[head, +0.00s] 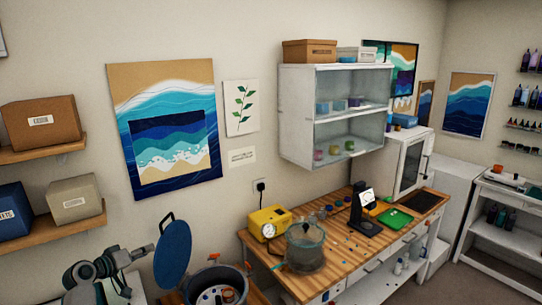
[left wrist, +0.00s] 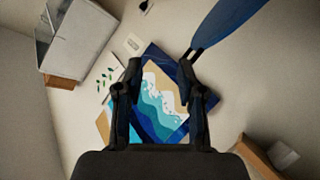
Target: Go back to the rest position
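My left gripper (head: 145,251) is in the lower left of the head view, just left of a blue round lid (head: 171,264). In the left wrist view its two fingers (left wrist: 160,78) are spread apart with nothing between them. The lid stands upright beside a dark pot (head: 217,284) with orange clamps. The lid's blue edge also shows at the top right of the left wrist view (left wrist: 228,24), apart from the fingers. A dark bracket on it lies near the right finger. My right gripper is in neither view.
A wooden workbench (head: 333,271) holds a yellow box with a gauge (head: 268,222), a clear chamber (head: 305,246), and a black stand with a dial (head: 366,211). A glass cabinet (head: 296,108) hangs above. Shelves with boxes (head: 40,121) are on the left wall. A blue wave painting (head: 195,80) hangs behind.

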